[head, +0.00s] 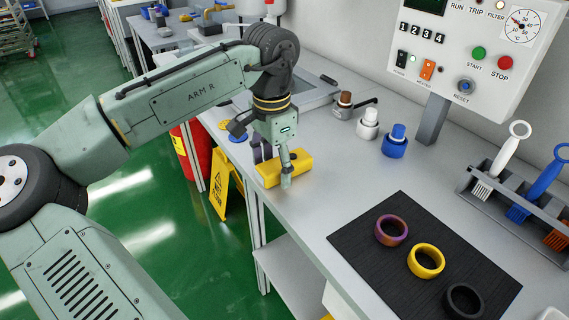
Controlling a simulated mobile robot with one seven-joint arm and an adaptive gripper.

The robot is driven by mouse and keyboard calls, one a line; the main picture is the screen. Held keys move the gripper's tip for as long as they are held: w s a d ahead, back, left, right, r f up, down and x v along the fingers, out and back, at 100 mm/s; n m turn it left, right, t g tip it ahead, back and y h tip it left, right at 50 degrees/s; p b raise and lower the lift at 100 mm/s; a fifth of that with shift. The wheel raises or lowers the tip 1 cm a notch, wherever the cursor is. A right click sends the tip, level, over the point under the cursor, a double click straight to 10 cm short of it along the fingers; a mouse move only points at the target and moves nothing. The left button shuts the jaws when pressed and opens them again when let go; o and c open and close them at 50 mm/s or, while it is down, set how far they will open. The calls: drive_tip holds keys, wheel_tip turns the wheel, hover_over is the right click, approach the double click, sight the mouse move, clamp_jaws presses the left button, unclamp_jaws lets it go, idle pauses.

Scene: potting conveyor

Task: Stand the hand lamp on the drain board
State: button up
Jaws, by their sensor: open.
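A yellow block-shaped body (298,166), which looks like the hand lamp, lies near the front edge of the grey worktop. My gripper (276,168) points down right at it, with one pale finger in front of it and dark finger parts to the left. The jaws are open; I cannot tell whether they touch it. A grey sink-like unit with a raised rim (318,97) lies behind my wrist, partly hidden by my arm. It may be the drain board, but its surface is hard to make out.
A brown-topped vessel (345,104), a white bottle (367,124) and a blue-and-white bottle (396,141) stand along the back. A black mat (350,240) with three rings, a brush rack (480,190) and a control panel (450,50) are right. A yellow floor sign (228,195) stands below.

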drive_tip(key=shift+f, duration=0.25)
drive_tip(key=shift+c, duration=0.5)
drive_tip(key=c, duration=1.3)
drive_tip(key=shift+r, duration=0.15)
